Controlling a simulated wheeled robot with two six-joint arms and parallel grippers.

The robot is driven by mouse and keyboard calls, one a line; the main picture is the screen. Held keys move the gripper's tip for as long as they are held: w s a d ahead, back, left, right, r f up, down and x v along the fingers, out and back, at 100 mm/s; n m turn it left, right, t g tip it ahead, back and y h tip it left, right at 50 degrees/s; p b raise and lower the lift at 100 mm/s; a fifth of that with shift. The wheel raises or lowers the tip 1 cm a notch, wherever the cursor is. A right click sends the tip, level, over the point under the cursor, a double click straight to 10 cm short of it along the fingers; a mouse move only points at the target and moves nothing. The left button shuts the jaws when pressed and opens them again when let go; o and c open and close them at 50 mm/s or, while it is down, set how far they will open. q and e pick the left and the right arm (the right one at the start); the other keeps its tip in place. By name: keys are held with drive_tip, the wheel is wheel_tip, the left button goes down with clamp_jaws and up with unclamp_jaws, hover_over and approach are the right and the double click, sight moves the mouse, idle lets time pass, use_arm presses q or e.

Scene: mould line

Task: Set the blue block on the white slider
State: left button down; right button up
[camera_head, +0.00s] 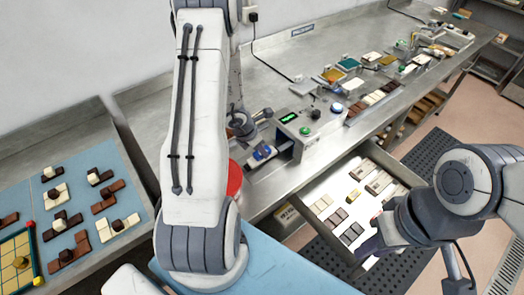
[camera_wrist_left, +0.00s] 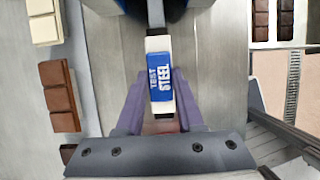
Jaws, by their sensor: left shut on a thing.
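The blue block (camera_wrist_left: 160,77), lettered "TEST STEEL", is between the purple fingers of my left gripper (camera_wrist_left: 160,100) in the left wrist view. The gripper is shut on it. The white slider (camera_wrist_left: 158,44) shows beyond the block's far end, and white also shows at its near end. I cannot tell whether block and slider touch. In the head view the block (camera_head: 262,153) is a small blue patch at my left gripper (camera_head: 258,155), beside the grey control box. My right gripper (camera_head: 370,246) is at the lower right, over the drawer's edge; its finger opening is unclear.
The control box (camera_head: 310,125) has a green display and buttons. A red round container (camera_head: 235,179) stands beside my left arm. An open drawer (camera_head: 345,205) holds several chocolate and metal pieces. A blue mat (camera_head: 90,205) with chocolates lies at left. Moulds line the back bench.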

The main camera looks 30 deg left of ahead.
use_arm(q)
drive_tip(key=shift+c, duration=2.3)
unclamp_jaws()
drive_tip(key=p+v, duration=0.3)
drive_tip(key=v, duration=0.7)
drive_tip(key=shift+r+p, duration=0.2)
drive_tip(key=shift+p, duration=0.1)
